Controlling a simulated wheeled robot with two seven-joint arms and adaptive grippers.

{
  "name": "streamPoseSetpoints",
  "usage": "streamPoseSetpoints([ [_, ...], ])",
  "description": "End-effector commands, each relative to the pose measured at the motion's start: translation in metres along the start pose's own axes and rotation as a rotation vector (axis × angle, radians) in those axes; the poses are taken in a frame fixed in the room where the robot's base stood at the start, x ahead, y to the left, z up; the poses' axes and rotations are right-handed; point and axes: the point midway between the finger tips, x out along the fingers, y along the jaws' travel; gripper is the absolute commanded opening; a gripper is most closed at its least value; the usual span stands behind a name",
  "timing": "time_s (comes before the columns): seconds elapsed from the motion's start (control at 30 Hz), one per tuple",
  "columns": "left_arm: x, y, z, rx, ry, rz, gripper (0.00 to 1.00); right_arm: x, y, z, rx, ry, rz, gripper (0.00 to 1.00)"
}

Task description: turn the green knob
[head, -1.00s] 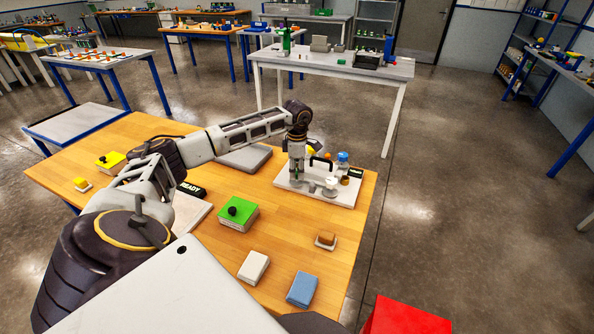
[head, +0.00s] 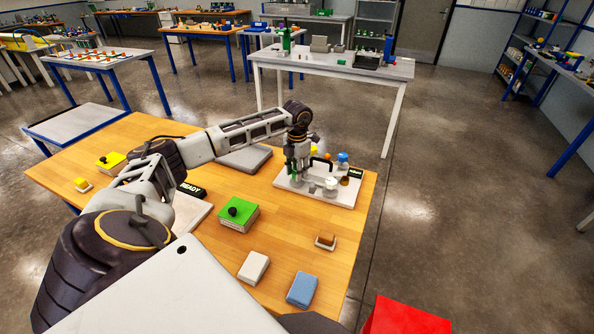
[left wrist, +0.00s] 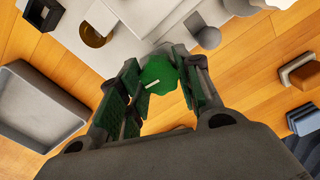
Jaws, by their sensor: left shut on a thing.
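The green knob (left wrist: 160,75) has a short white pointer line on top. In the left wrist view it sits between the two green-padded fingers of my left gripper (left wrist: 155,88), which is shut on it. In the head view my left gripper (head: 297,178) points down at the left part of the white panel (head: 342,198), and its fingers largely hide the knob.
On the panel beside my gripper stand a black handle (head: 320,161), a white round part (head: 331,183) and a blue-topped item (head: 342,158). A green box with a black knob (head: 239,214) and white and blue blocks (head: 302,289) lie nearer on the wooden table.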

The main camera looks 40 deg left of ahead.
Motion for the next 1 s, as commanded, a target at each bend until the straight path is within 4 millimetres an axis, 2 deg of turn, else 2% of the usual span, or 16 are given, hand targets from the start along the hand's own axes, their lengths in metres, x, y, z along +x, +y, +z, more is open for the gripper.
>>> streamPoseSetpoints([
  [0.4,-0.001,0.001,0.001,-0.176,-0.003,0.001,0.1,-0.002,-0.003,0.0,0.0,0.0,-0.003,0.4],
  [0.63,-0.002,0.001,0.001,-0.193,-0.003,0.001,0.1,-0.002,-0.017,-0.002,0.005,0.002,-0.017,0.4],
  [0.87,-0.002,0.001,0.001,-0.193,-0.004,0.001,0.1,-0.002,-0.015,-0.001,0.003,0.001,-0.016,0.4],
  [0.9,-0.002,0.001,0.001,-0.193,-0.004,0.001,0.35,-0.002,-0.014,-0.001,0.003,0.0,-0.014,0.4],
  [1.0,-0.001,0.001,0.001,-0.192,-0.003,0.001,0.48,-0.002,-0.01,0.0,0.002,0.0,-0.011,0.4],
])
